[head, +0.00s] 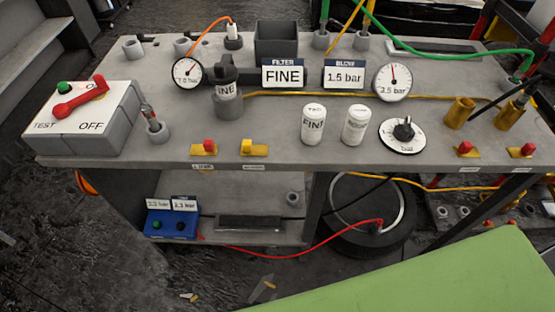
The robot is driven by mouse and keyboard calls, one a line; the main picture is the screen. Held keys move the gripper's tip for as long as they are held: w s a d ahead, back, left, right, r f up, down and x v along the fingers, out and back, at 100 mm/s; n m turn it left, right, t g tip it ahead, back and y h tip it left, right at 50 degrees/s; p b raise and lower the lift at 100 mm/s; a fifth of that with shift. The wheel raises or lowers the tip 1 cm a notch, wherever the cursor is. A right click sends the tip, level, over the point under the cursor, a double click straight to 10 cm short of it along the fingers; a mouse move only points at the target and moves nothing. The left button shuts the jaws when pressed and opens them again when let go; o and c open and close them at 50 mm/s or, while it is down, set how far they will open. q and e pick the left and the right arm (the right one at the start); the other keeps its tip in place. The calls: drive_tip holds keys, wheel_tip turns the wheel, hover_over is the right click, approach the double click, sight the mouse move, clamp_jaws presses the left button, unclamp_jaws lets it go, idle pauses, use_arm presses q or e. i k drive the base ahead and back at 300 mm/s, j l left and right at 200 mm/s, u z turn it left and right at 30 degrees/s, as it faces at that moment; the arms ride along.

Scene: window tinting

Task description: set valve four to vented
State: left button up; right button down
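Several small yellow-based valves with red knobs sit along the front edge of the grey bench. The far-right one (522,152) is near the right end, and another (466,151) is just left of it. I cannot read a number four on any valve, and the labels on the front edge are too small to read. The far-right valve's knob sits toward the right of its base; I cannot tell its setting. Neither of my grippers is in view.
The bench (290,153) carries a red-handled TEST/OFF switch box (88,118), white canisters (356,124), a dial (403,134), gauges (392,82) and brass cylinders (460,112). A green hose (450,53) crosses the back right. A green surface (430,280) fills the lower right.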

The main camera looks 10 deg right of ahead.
sight(528, 148)
drive_tip(key=z, duration=2.2)
drive_tip(key=u, duration=0.35)
drive_tip(key=i+l+u, duration=0.1)
drive_tip(key=l+u, duration=0.95)
drive_tip(key=l, duration=0.15)
drive_tip(key=l+u, duration=0.1)
drive_tip(key=l, duration=0.7)
drive_tip(key=k+l, duration=0.1)
drive_tip(key=l, duration=0.7)
drive_tip(key=l+u, duration=0.15)
drive_tip(key=l, duration=0.65)
drive_tip(key=k+l+u, duration=0.1)
drive_tip(key=l, duration=0.7)
